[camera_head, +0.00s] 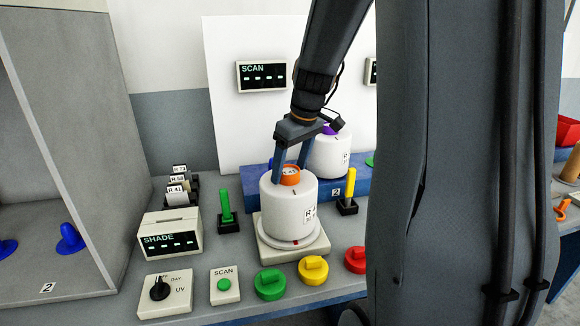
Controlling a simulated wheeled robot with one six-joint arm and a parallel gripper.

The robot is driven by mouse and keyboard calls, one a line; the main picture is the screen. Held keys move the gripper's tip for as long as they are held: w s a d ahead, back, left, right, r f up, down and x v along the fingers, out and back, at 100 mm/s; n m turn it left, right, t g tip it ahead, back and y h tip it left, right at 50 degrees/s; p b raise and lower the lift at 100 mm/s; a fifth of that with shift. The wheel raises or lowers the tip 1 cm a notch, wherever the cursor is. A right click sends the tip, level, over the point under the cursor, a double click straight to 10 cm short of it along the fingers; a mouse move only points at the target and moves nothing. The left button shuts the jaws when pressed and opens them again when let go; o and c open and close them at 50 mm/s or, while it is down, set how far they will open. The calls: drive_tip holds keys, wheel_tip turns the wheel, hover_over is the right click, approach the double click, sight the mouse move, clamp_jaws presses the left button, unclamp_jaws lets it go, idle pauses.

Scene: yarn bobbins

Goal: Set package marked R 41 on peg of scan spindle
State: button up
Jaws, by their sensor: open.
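A white yarn package (287,215) with an orange core (290,178) stands upright on a round plate on a cream square base (268,252), which looks like the scan spindle. Its label (310,213) begins "R 4"; the rest is too small to read surely. The peg is hidden by the package. My gripper (289,174) points down at the package top, with its blue fingers open on either side of the orange core. I cannot tell whether the fingers touch it.
Another white package (331,156) with a purple core stands behind on a blue block (352,194). Green (225,205) and yellow (349,188) upright sticks flank the base. A shade box (170,238), scan button box (225,286) and coloured knobs (314,270) stand nearby. My column hides the right.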

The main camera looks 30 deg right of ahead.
drive_tip(key=b+v, duration=0.2)
drive_tip(key=v, duration=0.5)
drive_tip(key=shift+r, duration=0.15)
drive_tip(key=shift+s+r, duration=0.1)
drive_tip(key=shift+r, duration=0.15)
